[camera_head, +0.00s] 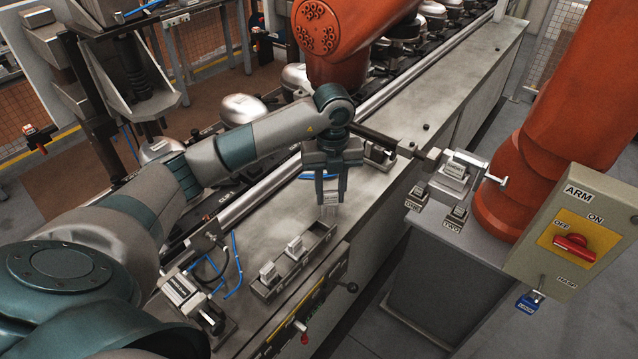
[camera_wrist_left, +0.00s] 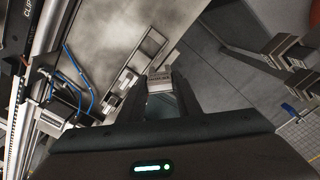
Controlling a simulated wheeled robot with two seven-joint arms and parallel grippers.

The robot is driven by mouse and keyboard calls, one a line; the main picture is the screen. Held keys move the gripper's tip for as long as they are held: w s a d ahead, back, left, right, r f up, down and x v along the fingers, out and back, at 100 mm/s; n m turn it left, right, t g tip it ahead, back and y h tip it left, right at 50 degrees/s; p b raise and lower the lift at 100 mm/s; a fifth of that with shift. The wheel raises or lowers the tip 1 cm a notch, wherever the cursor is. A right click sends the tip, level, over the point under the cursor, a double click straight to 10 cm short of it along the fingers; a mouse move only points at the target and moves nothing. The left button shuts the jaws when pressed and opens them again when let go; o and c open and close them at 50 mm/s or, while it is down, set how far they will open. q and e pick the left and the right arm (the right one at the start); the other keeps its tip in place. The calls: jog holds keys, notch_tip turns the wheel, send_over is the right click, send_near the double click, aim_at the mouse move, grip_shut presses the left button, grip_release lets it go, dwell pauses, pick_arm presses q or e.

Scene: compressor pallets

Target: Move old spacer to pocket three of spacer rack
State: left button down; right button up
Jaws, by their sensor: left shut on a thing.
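My left gripper (camera_head: 330,201) is shut on a small pale block, the old spacer (camera_head: 329,192), and points down over the grey bench. In the left wrist view the spacer (camera_wrist_left: 160,76) sits between the fingertips, with lettering on its face. The spacer rack (camera_head: 264,291) is a long grey tray in front of and below the gripper; it also shows in the left wrist view (camera_wrist_left: 134,59). Two pale spacers stand in its nearer pockets, and the far-end pocket looks empty. The held spacer is apart from the rack. My right gripper is not in view.
A clamp fixture (camera_head: 455,171) stands right of the gripper, with labelled blocks "ONE" and "TWO" before it. A large orange arm (camera_head: 345,35) hangs behind. Blue hoses (camera_head: 238,265) lie left of the rack.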

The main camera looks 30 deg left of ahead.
pick_arm(q)
jog(key=shift+w+a+f+n+p, duration=0.15)
jog(key=shift+a+n, duration=0.5)
jog(key=shift+n, duration=0.8)
jog(key=shift+w+a+f+n+p, duration=0.15)
jog(key=shift+a+n, duration=0.45)
jog(key=shift+n, duration=0.9)
jog(key=shift+w+a+f+n+p, duration=0.15)
jog(key=shift+a+n, duration=0.5)
jog(key=shift+n, duration=0.8)
jog(key=shift+f, duration=0.15)
notch_tip(320, 180, down, 6)
jog(key=b, duration=0.3)
jog(key=shift+r+b, duration=0.2)
jog(key=shift+b, duration=0.2)
jog(key=shift+s+f, duration=0.1)
jog(key=shift+f, duration=0.1)
jog(key=shift+f+b, duration=0.95)
jog(key=shift+f, duration=0.35)
